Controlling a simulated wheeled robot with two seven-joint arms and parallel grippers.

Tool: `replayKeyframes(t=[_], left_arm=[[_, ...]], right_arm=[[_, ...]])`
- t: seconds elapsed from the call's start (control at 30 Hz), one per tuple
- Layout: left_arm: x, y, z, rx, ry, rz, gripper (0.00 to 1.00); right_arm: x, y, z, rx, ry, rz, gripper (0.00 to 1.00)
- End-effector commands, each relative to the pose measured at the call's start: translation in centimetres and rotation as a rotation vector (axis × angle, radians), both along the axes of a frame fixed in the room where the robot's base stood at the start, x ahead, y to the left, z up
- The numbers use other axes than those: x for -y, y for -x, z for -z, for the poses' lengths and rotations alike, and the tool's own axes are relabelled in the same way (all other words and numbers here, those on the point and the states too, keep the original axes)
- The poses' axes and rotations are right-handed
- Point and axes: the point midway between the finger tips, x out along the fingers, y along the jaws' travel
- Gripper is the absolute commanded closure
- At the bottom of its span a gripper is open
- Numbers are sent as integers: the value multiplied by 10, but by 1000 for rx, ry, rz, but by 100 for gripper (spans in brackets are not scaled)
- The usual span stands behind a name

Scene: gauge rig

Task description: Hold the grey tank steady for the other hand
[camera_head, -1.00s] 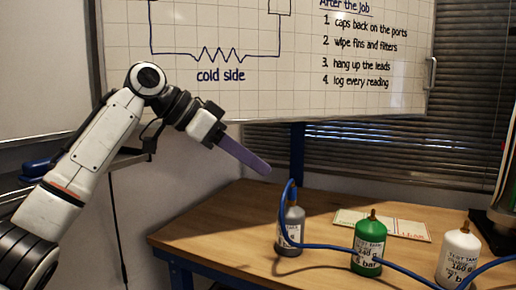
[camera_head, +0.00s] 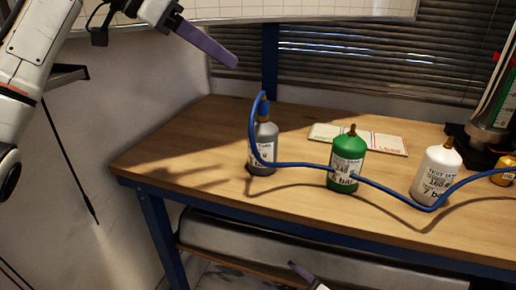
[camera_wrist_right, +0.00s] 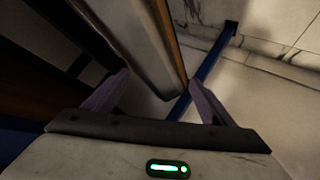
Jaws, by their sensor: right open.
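A green tank (camera_head: 348,155) and a white tank (camera_head: 436,175) stand to the right on the bench (camera_head: 200,135), with the hose across them. A flat card (camera_head: 360,138) lies behind. A brass-coloured part (camera_head: 503,172) is at the right edge. The bench's left end is bare.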

Motion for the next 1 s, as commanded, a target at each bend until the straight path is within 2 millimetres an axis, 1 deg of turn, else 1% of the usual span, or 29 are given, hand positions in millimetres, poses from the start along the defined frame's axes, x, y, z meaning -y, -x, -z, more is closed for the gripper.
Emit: replayKeyframes(t=[0.03,0.07,0.13,0.17,0.2,0.27,0.3,0.33,0.37,0.4,0.43,0.47,0.5,0.53,0.57,0.6,0.63,0.67,0.7,0.77,0.8,0.87,0.9,0.93,0.97,1.0], left_arm=[[0,0,0,0,0,0,69],[0,0,0,0,0,0,69],[0,0,0,0,0,0,69],[0,0,0,0,0,0,69],[0,0,0,0,0,0,69],[0,0,0,0,0,0,69],[0,0,0,0,0,0,69],[0,0,0,0,0,0,69],[0,0,0,0,0,0,69],[0,0,0,0,0,0,69],[0,0,0,0,0,0,69],[0,0,0,0,0,0,69],[0,0,0,0,0,0,69],[0,0,0,0,0,0,69],[0,0,0,0,0,0,69],[0,0,0,0,0,0,69],[0,0,0,0,0,0,69],[0,0,0,0,0,0,69],[0,0,0,0,0,0,69],[0,0,0,0,0,0,69],[0,0,0,0,0,0,69],[0,0,0,0,0,0,69],[0,0,0,0,0,0,69],[0,0,0,0,0,0,69],[0,0,0,0,0,0,69],[0,0,0,0,0,0,69]], right_arm=[[-17,-19,-16,61,65,-66,23],[-29,-27,-23,97,113,-114,23],[-64,-42,-41,190,239,-243,23],[-81,-45,-49,235,296,-302,23],[-103,-49,-58,295,376,-382,23],[-135,-52,-74,395,500,-499,23],[-156,-53,-85,469,586,-572,23],[-171,-54,-96,527,649,-619,23],[-183,-54,-109,589,704,-655,23],[-198,-53,-128,668,762,-683,23],[-207,-52,-144,727,798,-693,23],[-213,-50,-159,781,828,-694,23],[-220,-48,-183,854,864,-682,23],[-223,-47,-200,904,890,-667,23],[-223,-46,-218,954,922,-643,23],[-220,-45,-242,1019,972,-607,23],[-215,-46,-259,1062,1025,-572,23],[-206,-49,-275,1097,1094,-534,23],[-191,-55,-290,1125,1202,-483,23],[-165,-66,-308,1139,1382,-410,23],[-145,-73,-319,1133,1512,-358,23],[-115,-83,-334,1097,1707,-284,23],[-95,-89,-344,1056,1836,-237,23],[-81,-93,-349,1015,1933,-209,23],[-68,-98,-353,955,2033,-187,23],[-55,-108,-351,859,2152,-190,23]])
